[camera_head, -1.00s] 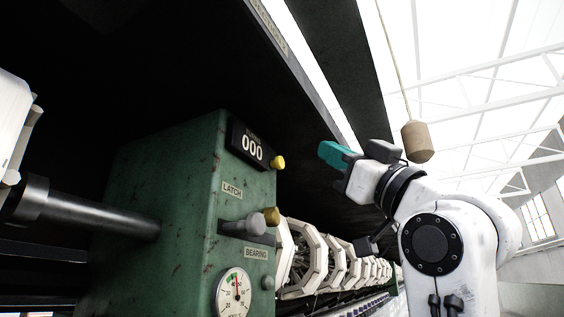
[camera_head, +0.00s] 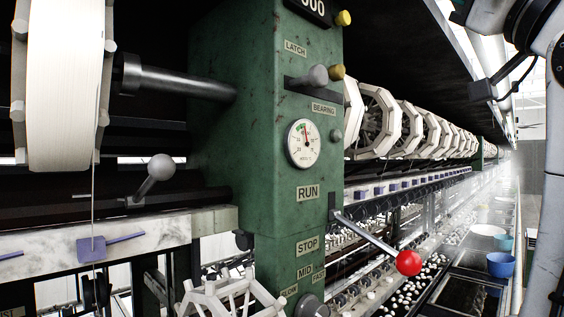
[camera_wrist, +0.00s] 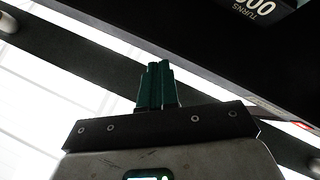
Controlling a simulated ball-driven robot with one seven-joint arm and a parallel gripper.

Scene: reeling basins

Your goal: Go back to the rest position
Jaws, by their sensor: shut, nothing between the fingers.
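My gripper (camera_wrist: 158,86) shows in the wrist view. Its teal fingers are together with nothing between them, pointing up toward a dark beam and bright roof panes. In the head view my gripper is out of frame; only parts of my white arm show along the right edge. The wrist view also catches part of the black turns counter (camera_wrist: 262,12) at its top right corner, apart from the fingers.
A green machine post (camera_head: 262,150) carries a gauge (camera_head: 302,143), a latch knob (camera_head: 318,75) and a lever with a red ball (camera_head: 408,262). A large white reel (camera_head: 65,85) hangs at left. Several octagonal reels (camera_head: 380,122) recede right. Blue bowls (camera_head: 501,264) stand at lower right.

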